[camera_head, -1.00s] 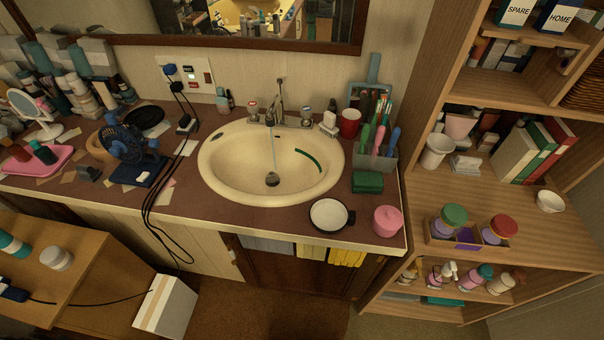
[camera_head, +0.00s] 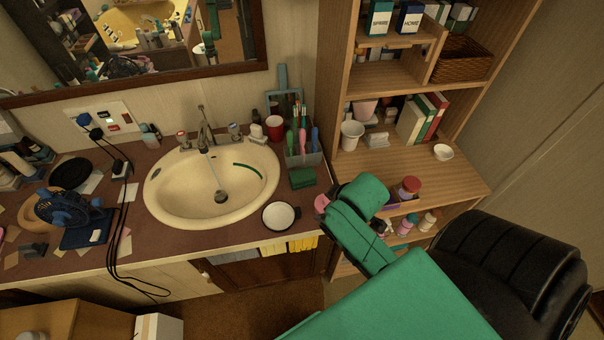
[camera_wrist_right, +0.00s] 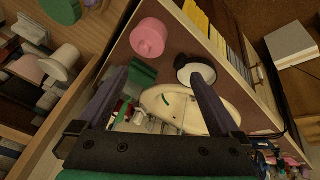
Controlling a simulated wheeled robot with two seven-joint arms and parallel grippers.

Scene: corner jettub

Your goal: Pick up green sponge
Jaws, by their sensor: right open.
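The green sponge (camera_head: 302,178) lies on the brown counter right of the sink, in front of the grey brush holder. It also shows in the right wrist view (camera_wrist_right: 142,74), close to the left finger in the picture and partly covered by it. My right gripper (camera_wrist_right: 158,75) is open and empty, its two dark fingers spread above the counter. In the head view my green right arm reaches in from the lower right, and its gripper is hidden there. My left gripper is in neither view.
The brush holder (camera_head: 304,157) and a red cup (camera_head: 273,127) stand behind the sponge. Wooden shelves (camera_head: 420,170) rise at the right, and the sink (camera_head: 212,182) lies left.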

